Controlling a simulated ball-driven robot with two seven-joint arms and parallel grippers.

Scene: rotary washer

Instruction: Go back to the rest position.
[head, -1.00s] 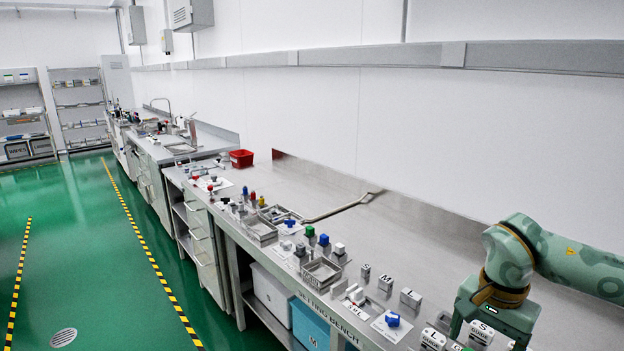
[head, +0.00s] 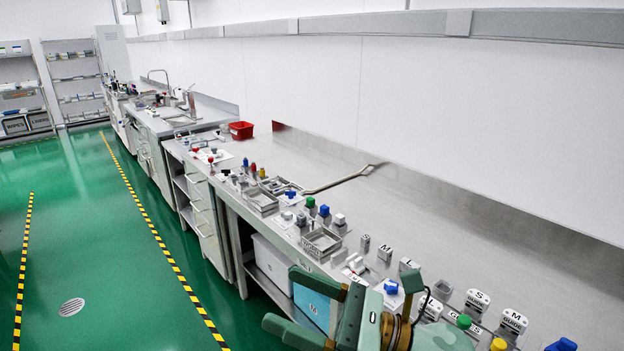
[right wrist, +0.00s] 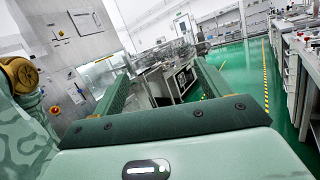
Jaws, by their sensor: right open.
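My right gripper (head: 280,297) is at the bottom centre of the head view, its two green fingers pointing left in front of the bench edge. The fingers are apart with nothing between them. In the right wrist view the gripper (right wrist: 162,72) also shows spread, empty fingers, with the room's floor and far equipment beyond them. My left gripper is in neither view.
The steel bench (head: 420,240) runs along the wall, with metal trays (head: 321,242), coloured-top parts and letter-marked blocks near its front edge. A blue bin (head: 312,306) sits on the shelf below, partly hidden by my gripper. The green floor (head: 110,270) at left is clear.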

